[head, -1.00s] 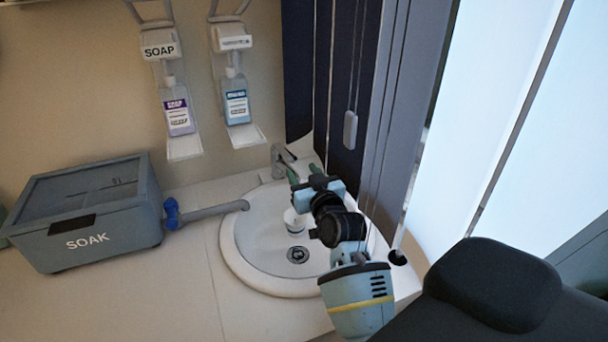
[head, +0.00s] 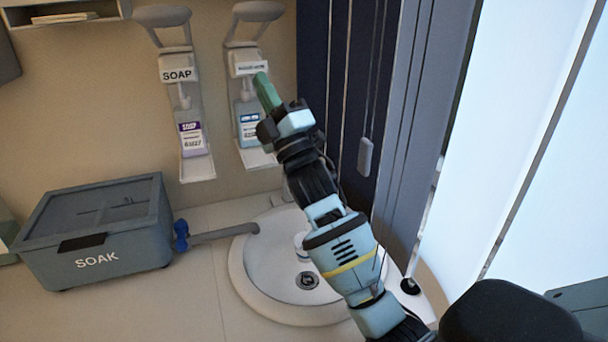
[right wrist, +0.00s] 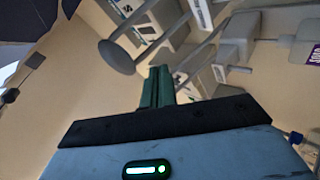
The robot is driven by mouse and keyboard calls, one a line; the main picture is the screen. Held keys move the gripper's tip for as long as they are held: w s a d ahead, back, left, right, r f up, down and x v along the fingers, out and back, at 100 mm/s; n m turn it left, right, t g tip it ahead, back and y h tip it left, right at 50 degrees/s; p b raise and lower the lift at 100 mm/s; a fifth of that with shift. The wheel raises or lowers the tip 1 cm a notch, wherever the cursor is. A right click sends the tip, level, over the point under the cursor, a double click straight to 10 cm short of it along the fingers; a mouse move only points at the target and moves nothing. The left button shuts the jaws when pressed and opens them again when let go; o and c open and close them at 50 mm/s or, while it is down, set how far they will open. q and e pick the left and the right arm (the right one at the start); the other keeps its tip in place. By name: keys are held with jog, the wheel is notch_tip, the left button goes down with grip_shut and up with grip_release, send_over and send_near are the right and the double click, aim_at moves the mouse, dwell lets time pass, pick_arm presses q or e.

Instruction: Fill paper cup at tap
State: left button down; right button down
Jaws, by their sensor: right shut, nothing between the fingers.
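The white paper cup (head: 300,240) stands in the round sink basin (head: 245,285). Only its left part shows, as my right arm covers the rest. The tap (head: 286,189) at the back of the basin is mostly hidden behind the same arm. My right gripper (head: 262,80) is raised well above the sink, in front of the right wall dispenser. Its green fingers are together and empty. They also show shut in the right wrist view (right wrist: 157,72). My left gripper is in neither view.
The soap dispenser (head: 178,75) and a second dispenser (head: 247,67) hang on the wall behind the sink. A grey SOAK box (head: 100,235) with a blue-valved pipe (head: 215,236) stands left of the basin. Dark panels and a bright window are at right.

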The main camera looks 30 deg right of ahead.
jog(key=s+a+r+n+g+y, duration=0.25)
jog(key=a+n+g+y, duration=0.25)
jog(key=n+y, duration=0.6)
jog(key=s+a+r+n+g+y, duration=0.1)
jog(key=a+r+n+g+y, duration=0.35)
jog(key=n+y, duration=0.65)
jog(key=s+a+f+n+g+h, duration=0.25)
jog(key=a+n+g, duration=0.7)
jog(key=n, duration=0.75)
notch_tip(320, 180, down, 8)
jog(key=w+n+g+h, duration=0.2)
jog(key=n+g+h, duration=0.1)
jog(key=n+h, duration=0.4)
jog(key=w+d+f+n+t+h, duration=0.1)
jog(key=w+d+f+n+h, duration=0.1)
jog(key=d+f+h, duration=0.4)
jog(key=w+d+f+n+t+h, duration=0.1)
jog(key=w+d+f+n+h, duration=0.2)
jog(key=d, duration=0.6)
jog(key=d+h, duration=0.8)
jog(key=d, duration=0.7)
jog(key=shift+g, duration=0.4)
jog(key=b+x, duration=0.1)
jog(key=x, duration=0.7)
jog(key=shift+w+f, duration=0.25)
notch_tip(320, 180, down, 3)
jog(key=shift+s+r, duration=0.1)
jog(key=shift+s+f+p, duration=0.1)
jog(key=shift+f+p, duration=0.2)
jog(key=shift+f, duration=0.35)
